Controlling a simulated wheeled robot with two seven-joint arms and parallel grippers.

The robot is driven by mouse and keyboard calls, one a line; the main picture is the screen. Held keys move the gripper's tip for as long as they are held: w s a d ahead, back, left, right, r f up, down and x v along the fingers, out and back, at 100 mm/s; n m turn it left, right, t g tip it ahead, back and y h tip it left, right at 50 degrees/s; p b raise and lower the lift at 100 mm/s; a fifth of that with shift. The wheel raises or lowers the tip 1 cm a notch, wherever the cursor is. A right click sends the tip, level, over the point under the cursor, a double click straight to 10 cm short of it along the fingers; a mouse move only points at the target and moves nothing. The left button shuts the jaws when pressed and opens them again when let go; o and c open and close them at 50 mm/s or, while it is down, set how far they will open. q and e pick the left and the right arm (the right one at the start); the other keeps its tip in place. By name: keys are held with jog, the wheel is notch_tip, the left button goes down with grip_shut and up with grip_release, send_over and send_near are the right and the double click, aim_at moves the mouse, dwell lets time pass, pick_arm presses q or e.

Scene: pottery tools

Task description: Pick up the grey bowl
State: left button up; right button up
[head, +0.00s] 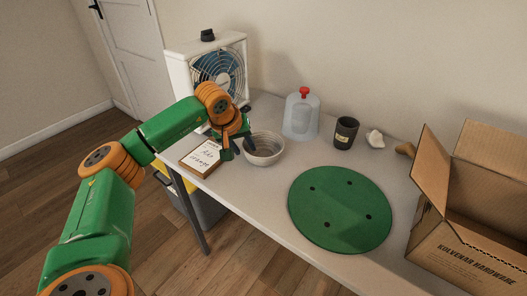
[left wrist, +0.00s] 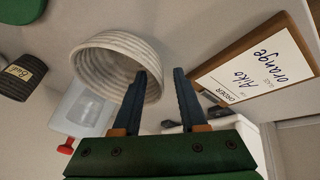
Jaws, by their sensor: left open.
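The grey bowl (head: 268,158), ribbed and upright, stands on the table near its left end. It also shows in the left wrist view (left wrist: 112,45), upper left of the fingers. My left gripper (head: 236,149) is open at the bowl's left side, with dark fingers. In the left wrist view, the left gripper (left wrist: 160,72) has one finger overlapping the bowl's opening and the other outside it. The bowl's near wall appears between them; contact cannot be told. My right gripper is not in view.
An order board (head: 201,158) lies close left of the gripper. A fan (head: 215,68) stands behind. A jug (head: 301,115) with a red cap, a dark cup (head: 345,133), a green round disc (head: 340,208) and a cardboard box (head: 470,235) are to the right.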

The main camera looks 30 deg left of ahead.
pick_arm(q)
jog(key=shift+s+r, duration=0.1)
jog(key=shift+r, duration=0.05)
grip_shut()
dwell(1.1)
